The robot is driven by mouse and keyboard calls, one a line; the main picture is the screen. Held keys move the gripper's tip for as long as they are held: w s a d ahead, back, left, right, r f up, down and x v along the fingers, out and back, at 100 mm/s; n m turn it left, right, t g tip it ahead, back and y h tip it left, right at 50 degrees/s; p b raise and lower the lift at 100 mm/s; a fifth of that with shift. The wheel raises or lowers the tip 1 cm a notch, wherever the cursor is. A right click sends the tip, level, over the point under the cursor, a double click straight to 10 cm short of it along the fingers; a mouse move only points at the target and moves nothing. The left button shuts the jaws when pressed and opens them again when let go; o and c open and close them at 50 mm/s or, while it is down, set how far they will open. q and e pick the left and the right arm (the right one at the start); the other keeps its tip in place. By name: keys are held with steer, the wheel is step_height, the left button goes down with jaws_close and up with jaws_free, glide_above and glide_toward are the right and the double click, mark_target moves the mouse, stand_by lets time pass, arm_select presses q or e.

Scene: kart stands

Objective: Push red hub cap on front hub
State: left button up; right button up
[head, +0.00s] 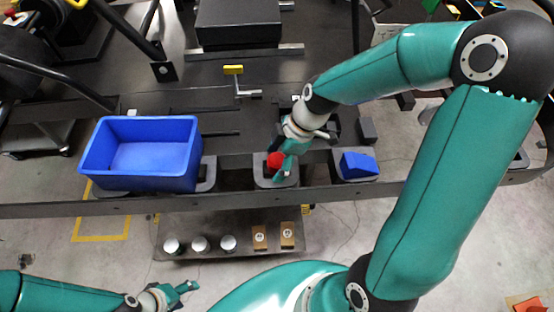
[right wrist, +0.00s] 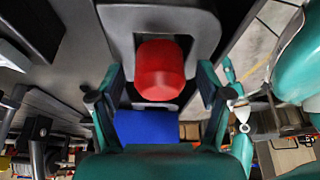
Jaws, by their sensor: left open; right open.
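The red hub cap (head: 275,159) sits at a grey holder (head: 262,181) on the long dark rail. My right gripper (head: 283,163) is open and right at the cap, partly hiding it and the holder. In the right wrist view the red cap (right wrist: 159,70) lies between the two spread fingers of the right gripper (right wrist: 160,90), with visible gaps on both sides. My left gripper (head: 185,288) is open and empty, low at the left, apart from the rail. I cannot make out which part is the front hub.
A blue bin (head: 140,187) stands on the rail at left. A blue block (head: 359,164) sits in another grey holder at right. A lower shelf (head: 180,253) holds several white-topped cans and two brown boxes. A yellow-topped lever (head: 233,71) rises behind the rail.

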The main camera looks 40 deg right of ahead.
steer(key=c, duration=1)
steer(key=shift+r, duration=0.1)
steer(key=shift+c, duration=0.2)
